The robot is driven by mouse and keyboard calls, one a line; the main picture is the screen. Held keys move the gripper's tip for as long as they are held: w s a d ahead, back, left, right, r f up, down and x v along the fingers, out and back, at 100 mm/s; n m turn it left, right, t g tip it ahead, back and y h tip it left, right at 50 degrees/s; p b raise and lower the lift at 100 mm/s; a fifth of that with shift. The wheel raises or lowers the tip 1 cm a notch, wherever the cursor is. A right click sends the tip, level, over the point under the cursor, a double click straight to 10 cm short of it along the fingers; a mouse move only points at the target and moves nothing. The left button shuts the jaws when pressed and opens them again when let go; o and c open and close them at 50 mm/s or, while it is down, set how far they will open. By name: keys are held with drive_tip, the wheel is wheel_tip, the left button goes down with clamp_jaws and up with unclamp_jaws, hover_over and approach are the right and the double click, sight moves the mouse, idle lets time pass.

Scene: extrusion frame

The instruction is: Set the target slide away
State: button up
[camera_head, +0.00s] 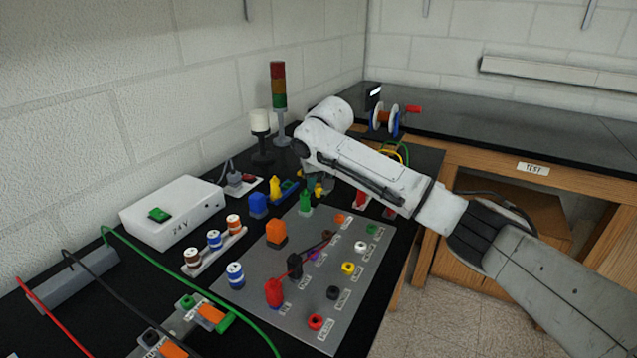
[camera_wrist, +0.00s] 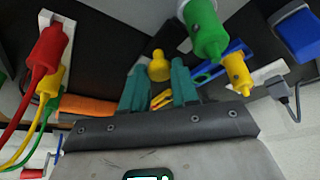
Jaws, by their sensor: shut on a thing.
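No thing in view is clearly marked as the target slide. My gripper (camera_wrist: 158,78) has teal fingers and is shut on a small yellow knobbed piece (camera_wrist: 158,66), which shows between the fingertips in the wrist view. In the head view the gripper (camera_head: 320,183) is mostly hidden under my arm, low behind the grey panel (camera_head: 245,292), with the yellow piece (camera_head: 318,191) just below it. A blue holder (camera_head: 288,193) is to its left, beside a green plug (camera_head: 305,202).
The panel carries an orange block (camera_head: 276,233), a red plug (camera_head: 273,292) and several coloured sockets. A white box (camera_head: 172,212), a stack light (camera_head: 278,90) and loose cables lie around it. Red, yellow and green plugs (camera_wrist: 50,50) stand left of the fingers.

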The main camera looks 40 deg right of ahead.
clamp_jaws()
drive_tip(key=shift+r, duration=0.1)
drive_tip(key=r+p, duration=0.1)
drive_tip(key=w+d+p, duration=0.1)
drive_tip(key=p, duration=0.1)
drive_tip(key=shift+w+d+r, duration=0.15)
drive_tip(key=shift+w+r, duration=0.1)
drive_tip(key=shift+r, duration=0.15)
drive_tip(key=shift+w+d+p, duration=0.2)
drive_tip(key=shift+d+p, duration=0.35)
drive_tip(key=shift+p, duration=0.25)
drive_tip(key=shift+d+f+p, duration=0.25)
drive_tip(key=shift+f+p, duration=0.1)
drive_tip(key=shift+p, duration=0.15)
drive_tip(key=shift+s+d+f, duration=0.1)
drive_tip(key=shift+s+f, duration=0.1)
drive_tip(key=shift+f, duration=0.25)
drive_tip(key=o, duration=0.8)
unclamp_jaws()
drive_tip(key=shift+s+f, duration=0.1)
drive_tip(key=shift+f, duration=0.1)
